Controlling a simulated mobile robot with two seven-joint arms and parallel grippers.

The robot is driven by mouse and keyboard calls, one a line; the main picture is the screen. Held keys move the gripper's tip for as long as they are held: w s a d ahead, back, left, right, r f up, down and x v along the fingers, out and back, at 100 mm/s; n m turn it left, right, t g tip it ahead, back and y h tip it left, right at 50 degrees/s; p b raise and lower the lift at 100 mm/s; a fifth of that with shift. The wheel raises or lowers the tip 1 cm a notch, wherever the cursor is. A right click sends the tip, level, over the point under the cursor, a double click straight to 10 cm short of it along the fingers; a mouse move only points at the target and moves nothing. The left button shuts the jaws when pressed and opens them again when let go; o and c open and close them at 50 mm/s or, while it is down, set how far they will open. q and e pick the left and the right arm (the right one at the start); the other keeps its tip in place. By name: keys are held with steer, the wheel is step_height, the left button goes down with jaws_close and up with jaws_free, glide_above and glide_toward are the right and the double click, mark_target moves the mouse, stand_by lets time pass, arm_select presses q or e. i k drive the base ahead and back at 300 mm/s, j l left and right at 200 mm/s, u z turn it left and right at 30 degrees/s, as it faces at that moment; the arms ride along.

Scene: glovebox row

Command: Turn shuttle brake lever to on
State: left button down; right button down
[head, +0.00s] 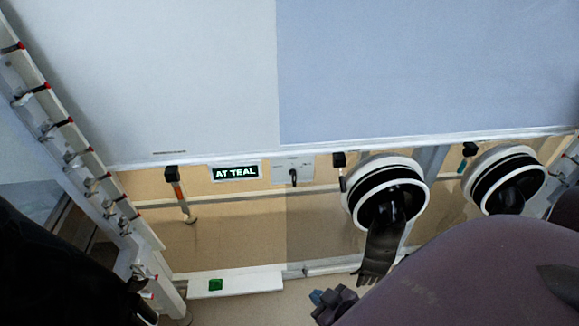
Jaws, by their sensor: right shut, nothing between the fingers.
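A pale plate (280,168) with a small dark lever (293,176) pointing down sits on the tan front panel, right of the lit "AT TEAL" sign (235,173). A handle with an orange and white shaft (181,195) hangs from a black bracket left of the sign. No readable label shows which one is the shuttle brake lever or its on position. My right gripper (326,305) is at the bottom centre, below and apart from both. It is shut and empty, partly hidden by my arm. My left gripper is not in view.
Two round white-rimmed glove ports (424,203) (537,187) stick out at right. A black glove (381,250) hangs from the nearer one, close above my right gripper. A rack with red-tipped hooks (85,150) stands at left.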

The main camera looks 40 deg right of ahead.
mark_target(341, 179)
steer(key=z, duration=1.2)
